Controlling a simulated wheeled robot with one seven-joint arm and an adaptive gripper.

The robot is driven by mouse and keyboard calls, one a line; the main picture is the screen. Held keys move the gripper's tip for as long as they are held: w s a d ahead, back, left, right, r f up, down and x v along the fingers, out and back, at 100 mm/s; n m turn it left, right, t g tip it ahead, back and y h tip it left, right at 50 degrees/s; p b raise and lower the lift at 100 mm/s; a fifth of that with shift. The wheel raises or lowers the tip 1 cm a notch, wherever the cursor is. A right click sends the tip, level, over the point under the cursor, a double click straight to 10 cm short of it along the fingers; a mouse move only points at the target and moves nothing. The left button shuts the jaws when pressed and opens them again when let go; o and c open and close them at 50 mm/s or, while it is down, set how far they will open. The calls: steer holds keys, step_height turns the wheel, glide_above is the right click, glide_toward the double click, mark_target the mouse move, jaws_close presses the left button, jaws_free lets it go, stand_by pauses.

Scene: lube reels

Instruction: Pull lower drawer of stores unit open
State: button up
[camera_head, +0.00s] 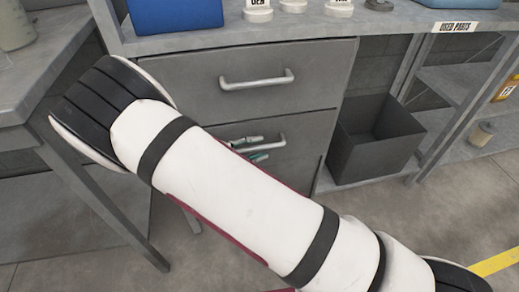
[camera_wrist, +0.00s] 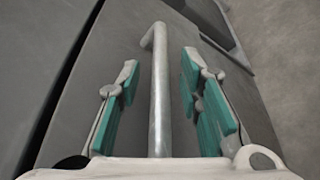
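The stores unit is a grey metal cabinet with two drawers. Its lower drawer (camera_head: 308,132) appears flush with the front; my arm hides much of it in the head view. The drawer's light metal bar handle (camera_head: 270,144) shows partly beside my gripper (camera_head: 250,149). In the wrist view, the handle (camera_wrist: 159,95) runs lengthwise between the two teal-padded fingers of my gripper (camera_wrist: 160,76). The fingers are open, with a visible gap between the handle and the pad on each side. Whether anything touches behind the bar cannot be told.
The upper drawer (camera_head: 205,62) is shut, with its own handle (camera_head: 257,80). A dark open bin (camera_head: 375,140) stands on the low shelf to the right. A grey table (camera_head: 35,85) stands at left. Bare floor (camera_head: 440,220) lies in front at right.

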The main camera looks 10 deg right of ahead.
steer(key=shift+x, duration=0.8)
steer(key=shift+c, duration=0.5)
jaws_close()
steer(key=shift+s, duration=0.1)
steer(key=s+d+p, duration=0.2)
steer(key=s+p, duration=0.4)
steer(key=s, duration=2)
steer(key=shift+s+p, duration=0.2)
steer(key=shift+p, duration=0.2)
steer(key=shift+o, duration=0.5)
jaws_free()
